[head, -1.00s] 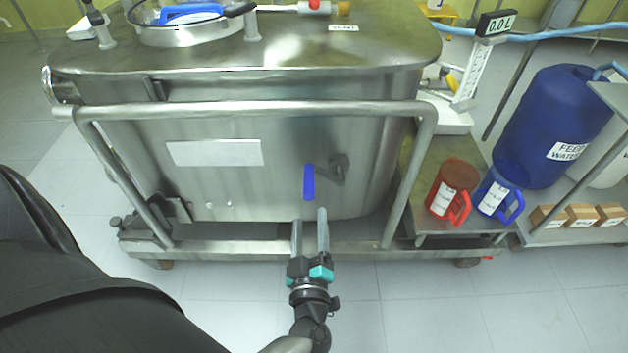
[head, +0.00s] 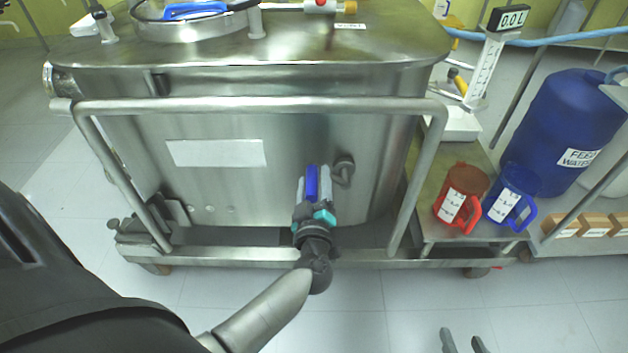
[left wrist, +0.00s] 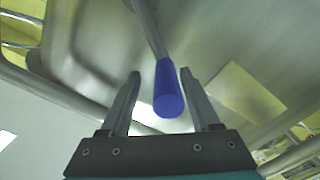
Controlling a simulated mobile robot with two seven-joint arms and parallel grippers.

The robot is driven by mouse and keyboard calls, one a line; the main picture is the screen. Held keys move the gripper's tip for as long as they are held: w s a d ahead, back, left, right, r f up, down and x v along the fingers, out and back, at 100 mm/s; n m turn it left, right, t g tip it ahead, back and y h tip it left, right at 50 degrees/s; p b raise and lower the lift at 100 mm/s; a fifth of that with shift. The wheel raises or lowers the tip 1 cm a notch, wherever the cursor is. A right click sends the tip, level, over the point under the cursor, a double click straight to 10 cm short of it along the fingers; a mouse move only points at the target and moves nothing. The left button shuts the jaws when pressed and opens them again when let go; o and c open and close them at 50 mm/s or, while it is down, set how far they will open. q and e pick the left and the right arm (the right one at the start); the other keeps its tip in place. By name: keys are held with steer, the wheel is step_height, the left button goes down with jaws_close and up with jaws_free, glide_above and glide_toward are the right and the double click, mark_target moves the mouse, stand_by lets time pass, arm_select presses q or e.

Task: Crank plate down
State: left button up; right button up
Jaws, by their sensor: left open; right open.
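The crank (head: 342,168) sits on the front of the steel tank, with a blue handle (head: 312,184) pointing toward me. In the left wrist view the blue handle (left wrist: 168,90) lies between the two fingers, with gaps on both sides. My left gripper (head: 313,173) is open, its fingers either side of the handle. My right gripper (head: 462,335) shows only as two separate fingertips at the bottom edge, open and far from the crank. I cannot make out a plate that the crank drives.
The steel tank (head: 230,95) stands on a wheeled frame with a rail (head: 260,104) across its front. To the right are a red jug (head: 460,195), a blue jug (head: 510,195) and a blue feed water barrel (head: 565,130). The floor in front is clear.

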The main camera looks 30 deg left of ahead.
arm_select(q)
steer(key=shift+w+a, duration=0.25)
steer(key=shift+w, duration=0.2)
steer(key=shift+c, duration=0.4)
steer(key=shift+d+r, duration=0.1)
steer(key=c, duration=0.9)
jaws_close()
steer(key=shift+d, duration=0.15)
